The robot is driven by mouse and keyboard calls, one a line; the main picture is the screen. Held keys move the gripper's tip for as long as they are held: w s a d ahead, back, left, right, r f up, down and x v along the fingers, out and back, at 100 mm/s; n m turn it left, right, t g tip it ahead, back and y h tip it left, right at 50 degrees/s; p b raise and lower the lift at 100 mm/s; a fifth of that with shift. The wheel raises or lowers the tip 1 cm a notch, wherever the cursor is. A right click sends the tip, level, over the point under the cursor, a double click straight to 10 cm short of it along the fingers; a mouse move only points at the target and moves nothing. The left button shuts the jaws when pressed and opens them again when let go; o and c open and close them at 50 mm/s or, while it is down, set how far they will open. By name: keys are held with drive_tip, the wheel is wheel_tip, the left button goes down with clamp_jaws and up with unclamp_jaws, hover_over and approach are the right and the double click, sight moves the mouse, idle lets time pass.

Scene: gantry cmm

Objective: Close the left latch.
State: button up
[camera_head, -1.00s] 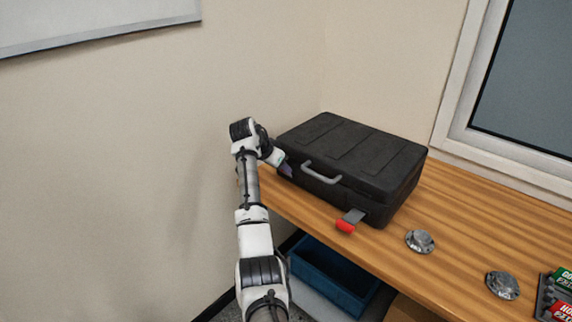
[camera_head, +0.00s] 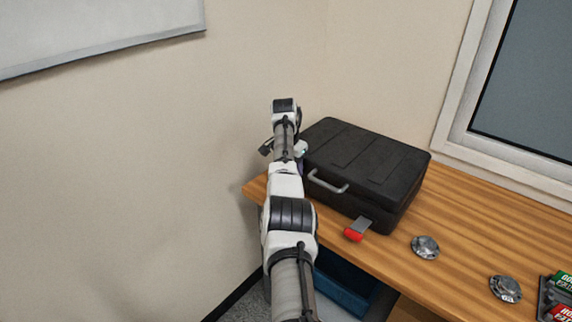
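A closed black case (camera_head: 375,165) lies on the wooden bench with a grey handle (camera_head: 328,184) on its front. The right latch (camera_head: 357,229) hangs outward from the front, with a grey plate and a red tab, so it stands open. The left latch is not visible; my arm covers that end of the front. My gripper (camera_head: 301,150) is at the case's left end, mostly hidden behind my own arm links. I cannot see its fingertips, whether it touches the case, or whether it is open or shut.
Two round metal parts (camera_head: 425,247) (camera_head: 505,288) lie on the bench (camera_head: 470,230) right of the case. A dark holder with green and red labelled items (camera_head: 557,297) is at the right edge. A blue bin (camera_head: 345,285) sits below. Walls stand close behind and left.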

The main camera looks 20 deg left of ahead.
drive_tip(key=shift+w+r, duration=0.1)
idle(0.3)
drive_tip(key=o, duration=1.4)
drive_tip(key=r+b, duration=0.1)
drive_tip(key=r, duration=0.3)
drive_tip(key=s+r+b, duration=0.1)
drive_tip(key=r, duration=0.4)
drive_tip(key=s+r+b, duration=0.1)
drive_tip(key=r, duration=0.3)
drive_tip(key=shift+a+r, duration=0.25)
drive_tip(key=shift+a, duration=0.05)
